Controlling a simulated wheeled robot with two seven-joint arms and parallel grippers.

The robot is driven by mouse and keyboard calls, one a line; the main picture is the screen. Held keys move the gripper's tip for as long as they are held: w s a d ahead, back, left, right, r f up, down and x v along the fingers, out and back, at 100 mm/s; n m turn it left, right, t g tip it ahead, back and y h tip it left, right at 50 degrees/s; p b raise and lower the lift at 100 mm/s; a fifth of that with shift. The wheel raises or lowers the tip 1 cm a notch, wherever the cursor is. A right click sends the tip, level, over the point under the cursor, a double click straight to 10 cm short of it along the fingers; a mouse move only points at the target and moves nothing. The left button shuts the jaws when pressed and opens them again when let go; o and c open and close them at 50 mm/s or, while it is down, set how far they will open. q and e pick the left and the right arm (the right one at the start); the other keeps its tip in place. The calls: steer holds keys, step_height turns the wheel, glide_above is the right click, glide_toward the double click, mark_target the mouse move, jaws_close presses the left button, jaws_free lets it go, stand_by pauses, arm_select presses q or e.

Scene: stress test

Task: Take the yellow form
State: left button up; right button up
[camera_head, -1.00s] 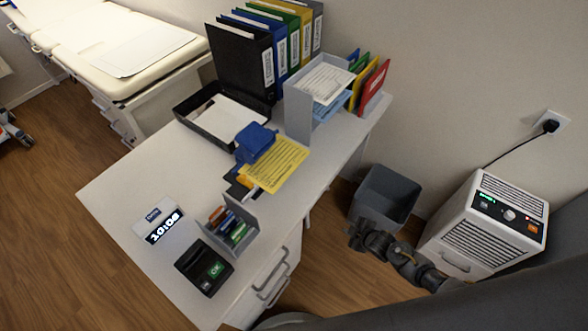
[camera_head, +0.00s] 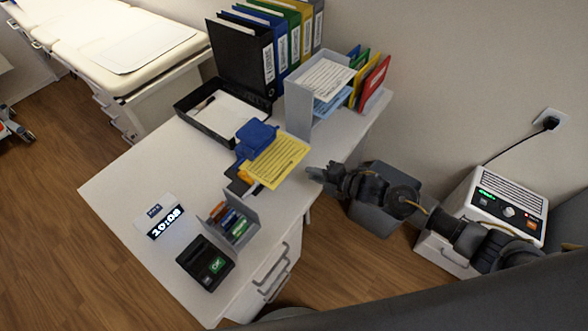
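The yellow form (camera_head: 277,160) is a yellow sheet with printed lines, near the right edge of the white desk (camera_head: 130,190). A blue object (camera_head: 256,138) touches its upper left part, and an orange and dark piece (camera_head: 240,180) shows beside it. My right gripper (camera_head: 312,174) is just right of the form, at the desk's edge, apart from it in the picture. Its fingers are small and dark, and I cannot tell whether they are open. My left gripper is not in view.
A grey holder (camera_head: 297,110) with papers and coloured folders stands behind the form. A black tray (camera_head: 195,120) is to the left, a small organizer (camera_head: 240,207) and a card terminal (camera_head: 205,262) in front. A grey bin (camera_head: 375,222) and a white machine (camera_head: 500,205) stand right of the desk.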

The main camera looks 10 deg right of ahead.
mark_target(292, 167)
steer(key=b+x, duration=0.3)
steer(key=x, duration=0.3)
steer(key=shift+w+f+b, duration=0.15)
steer(key=shift+f+b, duration=0.05)
steer(key=shift+b, duration=0.1)
steer(key=shift+b+x, duration=0.45)
steer(key=shift+x, duration=0.4)
steer(key=shift+a+r, duration=0.1)
steer(key=shift+r, duration=0.1)
jaws_close()
steer(key=shift+r, duration=0.15)
steer(key=shift+s+d+p, duration=1)
steer(key=shift+s+d, duration=0.8)
steer(key=shift+s, duration=0.05)
